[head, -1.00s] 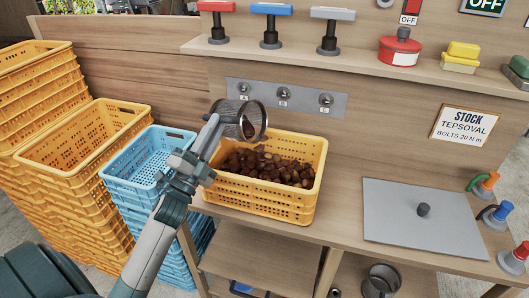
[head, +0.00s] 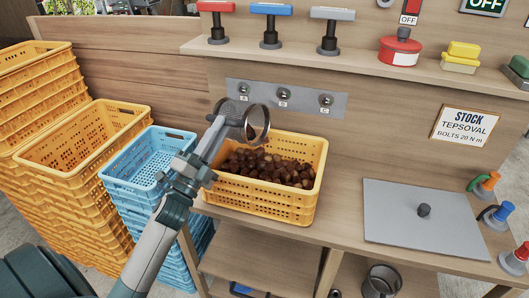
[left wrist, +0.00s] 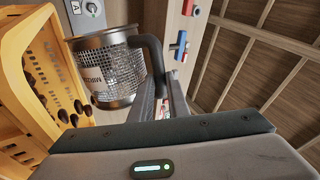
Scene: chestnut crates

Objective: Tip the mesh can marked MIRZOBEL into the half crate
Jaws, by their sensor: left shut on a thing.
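The mesh can (head: 231,109) is a metal mesh cup with bright rims and a dark handle. It is tipped over, its open mouth turned right and downward above the yellow crate on the bench (head: 263,211). A brown chestnut shows at its mouth. In the left wrist view the can (left wrist: 112,72) carries a white label, partly hidden and hard to read. My left gripper (head: 214,122) is shut on the can's handle; it also shows in the left wrist view (left wrist: 168,104). The crate holds a heap of brown chestnuts. My right gripper is not in view.
Yellow crates (head: 85,150) and blue crates (head: 150,160) stand stacked at the left. A grey plate with a knob (head: 424,216) lies on the bench at the right. Another metal can (head: 382,280) stands on the shelf below. A panel (head: 285,97) is behind the crate.

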